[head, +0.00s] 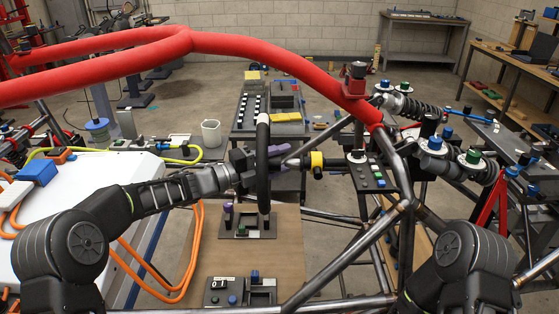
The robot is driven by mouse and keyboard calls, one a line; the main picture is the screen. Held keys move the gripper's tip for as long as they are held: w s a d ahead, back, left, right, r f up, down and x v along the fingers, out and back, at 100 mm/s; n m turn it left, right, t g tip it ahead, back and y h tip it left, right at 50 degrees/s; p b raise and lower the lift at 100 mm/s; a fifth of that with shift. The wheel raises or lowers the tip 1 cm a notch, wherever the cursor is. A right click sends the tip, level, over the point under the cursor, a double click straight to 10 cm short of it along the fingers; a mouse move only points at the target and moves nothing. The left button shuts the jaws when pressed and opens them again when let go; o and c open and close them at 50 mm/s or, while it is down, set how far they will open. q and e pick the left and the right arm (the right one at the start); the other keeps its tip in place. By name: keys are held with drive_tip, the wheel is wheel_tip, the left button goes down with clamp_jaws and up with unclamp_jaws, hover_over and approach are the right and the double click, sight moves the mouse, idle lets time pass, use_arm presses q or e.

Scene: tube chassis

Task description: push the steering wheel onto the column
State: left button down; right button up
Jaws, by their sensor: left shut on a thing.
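The black steering wheel (263,130) stands upright near the middle of the head view and shows almost edge-on. My left gripper (244,168) reaches in from the left and is shut on the wheel at about mid-height; the fingertips are partly hidden there. The dark steering column (303,162), with a yellow collar (317,163), lies to the right of the wheel and points toward it. Grey hub parts show between them. I cannot tell whether the hub touches the column end or sits on it. My right gripper is out of view; only my right arm shows at lower right.
A padded red tube (250,48) arches over the work area. Bare frame tubes (352,252) cross below and right. A white panel (40,205) with orange cables lies left. A wooden board (200,250) with fixtures lies below the wheel. A switch box (370,172) sits right of the column.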

sight(273, 166)
use_arm(q)
drive_tip(key=shift+d+r+b, duration=0.1)
drive_tip(key=shift+d+b, duration=1.15)
drive_tip(key=shift+d, duration=1.1)
idle(2.4)
idle(0.3)
drive_tip(key=c, duration=0.8)
unclamp_jaws()
drive_tip(key=shift+c, duration=0.2)
drive_tip(key=shift+o, duration=1.3)
drive_tip(key=shift+f, duration=0.25)
drive_tip(key=o, duration=0.6)
drive_tip(key=shift+r, duration=0.1)
drive_tip(key=shift+a, duration=0.15)
drive_tip(key=shift+b+v, duration=0.45)
drive_tip(key=shift+v, duration=0.6)
drive_tip(key=shift+b+v, duration=0.55)
drive_tip(key=shift+v, duration=1.8)
